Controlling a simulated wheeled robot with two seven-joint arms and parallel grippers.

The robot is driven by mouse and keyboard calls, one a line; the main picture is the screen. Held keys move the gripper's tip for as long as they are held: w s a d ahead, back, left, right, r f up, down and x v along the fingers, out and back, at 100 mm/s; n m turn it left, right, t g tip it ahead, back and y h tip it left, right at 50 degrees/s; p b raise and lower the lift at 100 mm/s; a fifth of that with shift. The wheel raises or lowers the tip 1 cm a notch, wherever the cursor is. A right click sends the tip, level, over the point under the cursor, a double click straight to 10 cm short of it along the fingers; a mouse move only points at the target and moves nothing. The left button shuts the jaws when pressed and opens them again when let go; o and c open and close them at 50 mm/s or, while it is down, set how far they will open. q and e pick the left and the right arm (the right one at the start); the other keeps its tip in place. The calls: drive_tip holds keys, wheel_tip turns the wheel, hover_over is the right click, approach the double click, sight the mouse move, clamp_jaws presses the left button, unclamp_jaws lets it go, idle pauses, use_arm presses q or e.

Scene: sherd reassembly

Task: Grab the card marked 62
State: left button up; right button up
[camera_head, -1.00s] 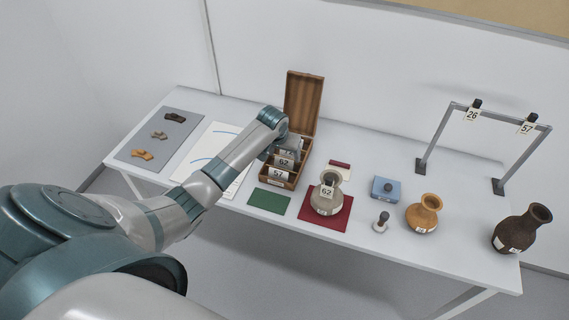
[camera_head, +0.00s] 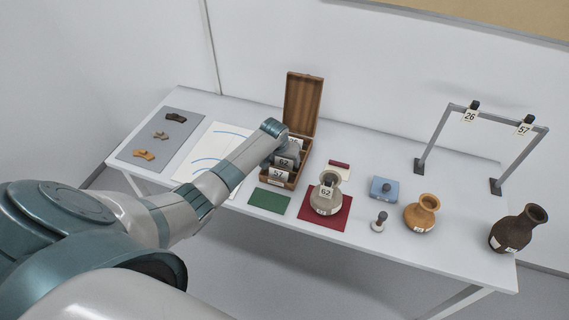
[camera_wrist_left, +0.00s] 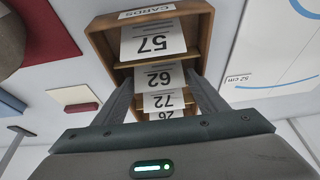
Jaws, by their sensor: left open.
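The card marked 62 (camera_wrist_left: 158,79) stands upright in the wooden card box, behind the card marked 57 (camera_wrist_left: 153,40) and before the card marked 72 (camera_wrist_left: 163,101). The 62 card also shows in the head view (camera_head: 284,162). My left gripper (camera_wrist_left: 163,82) is open, with one finger on each side of the row of cards, around the level of the 62 card. I cannot tell whether the fingers touch it. The card box (camera_head: 272,182) has its lid raised at the back. My right gripper is not in view.
A grey vase (camera_head: 323,204) with a 62 tag stands on a red mat (camera_head: 340,221). A green mat (camera_head: 269,200) lies beside the box. A blue box, orange and dark vases, and a rack (camera_head: 436,135) with tags 26 and 57 stand to the right. Sherds lie on a grey mat at left.

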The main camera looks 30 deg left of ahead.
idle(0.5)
use_arm(q)
drive_tip(key=c, duration=0.8)
drive_tip(key=shift+r, duration=0.1)
drive_tip(key=shift+w+r+b, duration=0.1)
drive_tip(key=shift+r+b, duration=0.2)
drive_tip(key=shift+r, duration=0.25)
wheel_tip(320, 180, up, 2)
drive_tip(key=shift+r+b, duration=0.1)
drive_tip(key=shift+b, duration=0.35)
drive_tip(key=d+r+b, duration=0.1)
drive_tip(key=d+r, duration=0.1)
drive_tip(key=d, duration=0.2)
drive_tip(key=d+r+b, duration=0.1)
drive_tip(key=d+r, duration=0.2)
drive_tip(key=s+d+r+b, duration=0.1)
drive_tip(key=d+r, duration=0.1)
drive_tip(key=d, duration=0.2)
drive_tip(key=shift+d+r, duration=0.2)
drive_tip(key=shift+d, duration=0.15)
